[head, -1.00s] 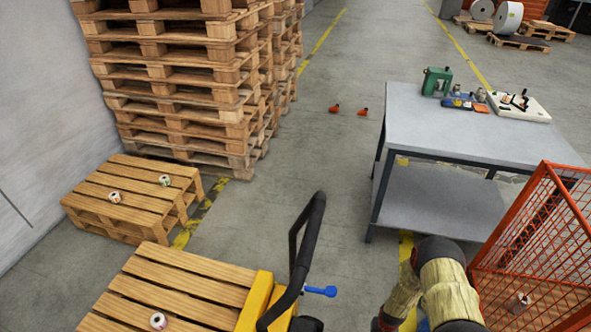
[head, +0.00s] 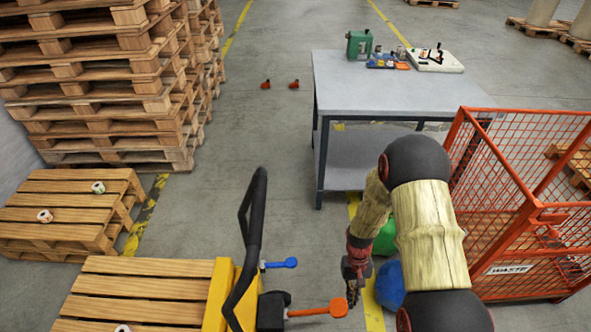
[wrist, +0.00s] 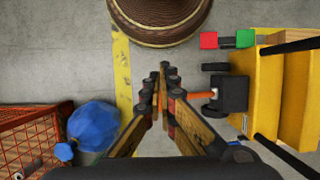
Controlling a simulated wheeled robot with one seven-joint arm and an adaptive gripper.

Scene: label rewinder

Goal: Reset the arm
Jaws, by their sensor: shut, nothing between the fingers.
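My arm (head: 430,230) comes up from the lower right in the head view and bends down in front of the waste cage. My gripper (head: 352,297) hangs low, pointing down, just right of the pallet jack's orange lever (head: 322,310). In the wrist view my gripper (wrist: 165,70) has its fingertips together with nothing between them. The orange lever shows to the right of the fingers there; I cannot tell whether they touch.
A yellow pallet jack (head: 216,300) with a black handle stands left of my gripper. A blue bag (head: 390,285) and a green bag (head: 385,238) lie behind my arm. An orange mesh waste cage (head: 530,215) stands right.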

